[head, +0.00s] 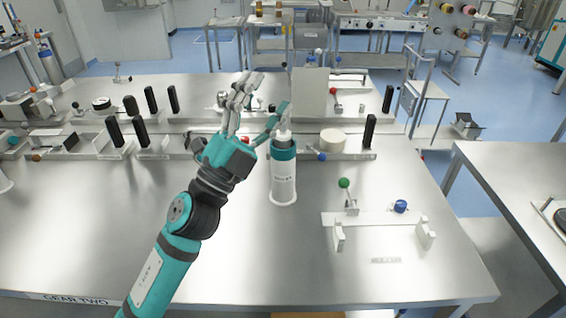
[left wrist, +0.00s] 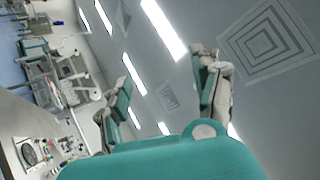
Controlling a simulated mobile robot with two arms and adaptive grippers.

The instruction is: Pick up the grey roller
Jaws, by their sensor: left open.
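My left gripper (head: 266,95) is raised above the middle of the metal table, with its fingers pointing up and spread, empty. In the left wrist view my left gripper (left wrist: 162,68) also shows its fingers apart, with only ceiling and lights between them. I cannot pick out the grey roller with certainty in either view. A short off-white cylinder (head: 333,140) lies in the shallow tray behind the table's middle, to the right of the gripper. A larger grey drum-like shape (head: 307,38) stands far back on another bench. My right gripper is not in view.
A white and teal labelled cylinder (head: 284,180) stands upright just right of the gripper. A white bracket (head: 375,218) with green and blue knobs sits at the table's right. Black upright posts (head: 369,131) line the trays. The table's front left (head: 90,235) is clear.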

